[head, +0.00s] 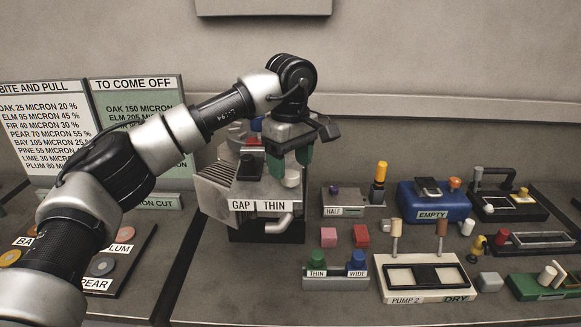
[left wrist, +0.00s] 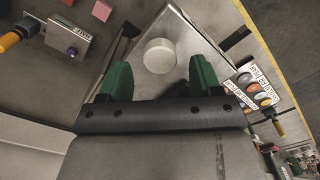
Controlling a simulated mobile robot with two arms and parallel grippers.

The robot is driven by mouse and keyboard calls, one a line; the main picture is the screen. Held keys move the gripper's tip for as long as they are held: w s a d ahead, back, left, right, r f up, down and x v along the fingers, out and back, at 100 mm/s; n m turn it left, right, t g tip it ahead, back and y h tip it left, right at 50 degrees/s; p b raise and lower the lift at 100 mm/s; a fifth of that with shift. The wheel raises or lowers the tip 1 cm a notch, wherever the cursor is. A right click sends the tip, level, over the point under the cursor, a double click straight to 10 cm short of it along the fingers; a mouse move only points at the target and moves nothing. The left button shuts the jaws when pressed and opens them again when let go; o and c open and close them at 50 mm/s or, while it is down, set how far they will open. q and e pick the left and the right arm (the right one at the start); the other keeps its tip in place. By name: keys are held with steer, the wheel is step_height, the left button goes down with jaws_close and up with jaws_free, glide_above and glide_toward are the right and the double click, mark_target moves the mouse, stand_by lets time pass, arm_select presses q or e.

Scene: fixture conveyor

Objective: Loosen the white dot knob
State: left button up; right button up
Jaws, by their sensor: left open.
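A round white knob (head: 291,177) stands on top of the grey machine labelled GAP and THIN (head: 213,190). In the left wrist view the white knob (left wrist: 159,56) shows as a pale disc on a metal plate, just beyond and between my finger tips. My left gripper (head: 290,160) has green fingers, points down and is open above the knob. The left wrist view also shows its two fingers (left wrist: 161,72) apart with nothing between them. I cannot tell a separate dot on the knob. My right gripper is not in view.
Red and blue parts (head: 255,127) sit on the machine behind my gripper. To the right are a HALF fixture (head: 345,211), a blue EMPTY box (head: 432,205), pink blocks (head: 328,237), a green-and-blue knob stand (head: 335,282) and a PUMP 2 tray (head: 400,294). Signboards (head: 137,110) stand left.

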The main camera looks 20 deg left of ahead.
arm_select(q)
steer(key=shift+f, duration=1.15)
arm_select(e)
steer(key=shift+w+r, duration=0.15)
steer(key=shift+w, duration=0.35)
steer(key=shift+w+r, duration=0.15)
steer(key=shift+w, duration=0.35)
arm_select(q)
steer(key=c, duration=0.9)
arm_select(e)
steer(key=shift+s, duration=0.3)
